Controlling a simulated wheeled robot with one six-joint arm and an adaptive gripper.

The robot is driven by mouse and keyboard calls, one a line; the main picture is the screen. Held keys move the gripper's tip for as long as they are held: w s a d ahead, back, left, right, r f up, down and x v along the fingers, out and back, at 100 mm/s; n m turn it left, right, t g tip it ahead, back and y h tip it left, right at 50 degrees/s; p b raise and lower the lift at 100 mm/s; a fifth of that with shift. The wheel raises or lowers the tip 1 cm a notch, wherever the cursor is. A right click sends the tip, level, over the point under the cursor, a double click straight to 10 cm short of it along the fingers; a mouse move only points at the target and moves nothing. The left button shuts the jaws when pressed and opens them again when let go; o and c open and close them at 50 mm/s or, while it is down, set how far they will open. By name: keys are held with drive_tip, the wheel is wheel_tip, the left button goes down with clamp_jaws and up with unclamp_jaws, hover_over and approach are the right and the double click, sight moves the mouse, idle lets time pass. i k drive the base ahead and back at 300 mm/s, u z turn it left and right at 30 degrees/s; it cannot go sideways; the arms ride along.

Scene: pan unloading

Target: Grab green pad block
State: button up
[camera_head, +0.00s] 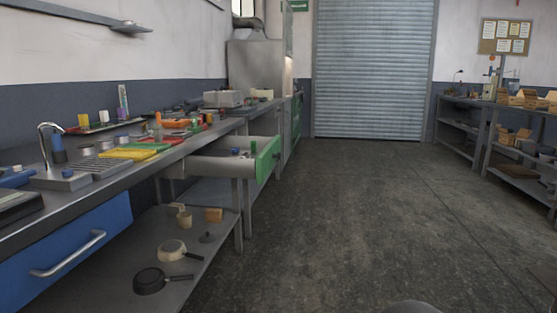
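I cannot pick out a green pad block for certain. A flat green piece (152,146) lies on the workbench (95,178) at the left, beside a yellow tray (130,154), too small to identify. An open drawer (264,161) with a green front stands out from the bench and holds a few small blocks, including a blue one (253,146). My gripper is not in view.
On the shelf below the bench are a dark pan (149,281), a light pan (172,249) and a wooden block (213,215). A blue drawer front (80,245) is at lower left. The floor (340,220) is clear; shelves (515,160) stand at right.

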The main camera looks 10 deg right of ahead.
sight(253, 147)
drive_tip(key=z, duration=0.55)
drive_tip(key=i, duration=1.3)
drive_tip(key=u, duration=0.55)
drive_tip(key=i, duration=0.45)
drive_tip(key=u, duration=1.85)
drive_tip(key=k, duration=0.2)
drive_tip(key=z, duration=0.15)
